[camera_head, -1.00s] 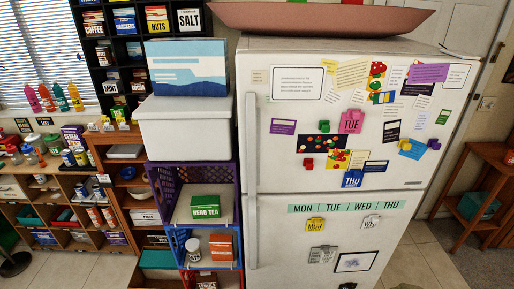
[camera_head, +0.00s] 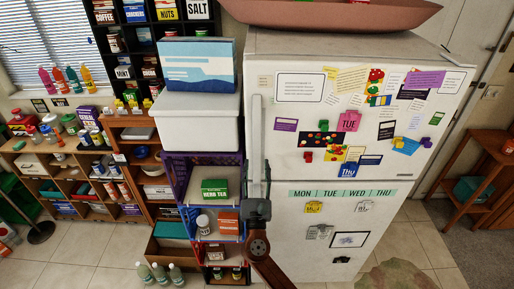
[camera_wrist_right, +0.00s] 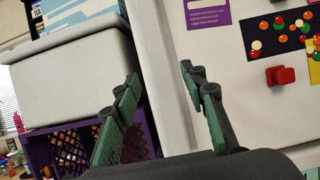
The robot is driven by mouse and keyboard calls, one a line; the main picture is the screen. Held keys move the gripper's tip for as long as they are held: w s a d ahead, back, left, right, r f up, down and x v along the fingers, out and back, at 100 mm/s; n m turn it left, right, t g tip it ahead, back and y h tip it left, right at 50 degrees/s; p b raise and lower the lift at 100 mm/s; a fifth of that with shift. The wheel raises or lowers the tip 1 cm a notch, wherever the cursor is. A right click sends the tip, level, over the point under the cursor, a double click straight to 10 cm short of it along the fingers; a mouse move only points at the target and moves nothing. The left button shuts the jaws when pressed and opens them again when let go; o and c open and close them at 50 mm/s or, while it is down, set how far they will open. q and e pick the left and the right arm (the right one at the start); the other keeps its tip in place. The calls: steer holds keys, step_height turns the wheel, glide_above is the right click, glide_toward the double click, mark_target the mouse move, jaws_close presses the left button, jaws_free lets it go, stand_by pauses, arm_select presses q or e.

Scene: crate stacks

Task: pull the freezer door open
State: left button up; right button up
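The freezer door (camera_head: 284,155) is the upper door of the white fridge, covered with magnets and notes. It looks shut. Its long white handle (camera_head: 256,125) runs down the left edge. My right gripper (camera_head: 258,192) is at the lower end of this handle, its arm coming from below. In the right wrist view the gripper (camera_wrist_right: 160,76) is open, with its two green and black fingers apart. A pale upright strip, seemingly the handle (camera_wrist_right: 165,100), shows between them. Contact cannot be told. My left gripper is not in view.
The lower fridge door (camera_head: 300,250) is below. Stacked crates with a white bin (camera_head: 195,125) on top stand close on the left. A reddish tray (camera_head: 330,12) lies on the fridge. Bottles (camera_head: 160,272) stand on the floor at the lower left. Floor to the right is partly clear.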

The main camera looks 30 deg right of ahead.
mark_target(257, 152)
steer(key=p+x, duration=0.2)
steer(key=x, duration=0.5)
steer(key=shift+w+d, duration=0.1)
steer(key=shift+d, duration=0.05)
jaws_close()
stand_by(0.5)
